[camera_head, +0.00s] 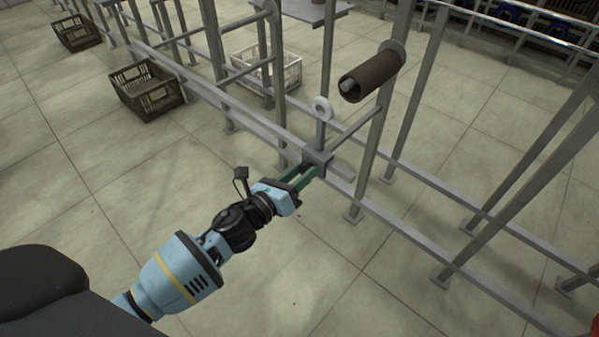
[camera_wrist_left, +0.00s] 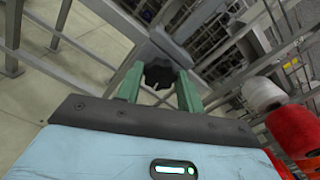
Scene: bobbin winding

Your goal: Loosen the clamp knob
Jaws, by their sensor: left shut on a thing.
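The clamp knob (camera_wrist_left: 158,73) is dark with a lobed rim and shows in the left wrist view between my two green fingers. My left gripper (camera_wrist_left: 160,88) is shut on it. In the head view my left gripper (camera_head: 304,177) reaches up from the lower left to the grey clamp block (camera_head: 318,160) on the frame's rail. The knob itself is hidden there by the fingers and the block. A post with a pale ring eyelet (camera_head: 322,107) stands up from the clamp block. My right gripper is in neither view.
A brown tube (camera_head: 372,77) sits on a spindle above and right of the clamp. Grey uprights and rails (camera_head: 420,178) surround it. Crates (camera_head: 147,90) stand on the floor behind. Red and white bobbins (camera_wrist_left: 295,128) show at the right of the wrist view. Floor at front is clear.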

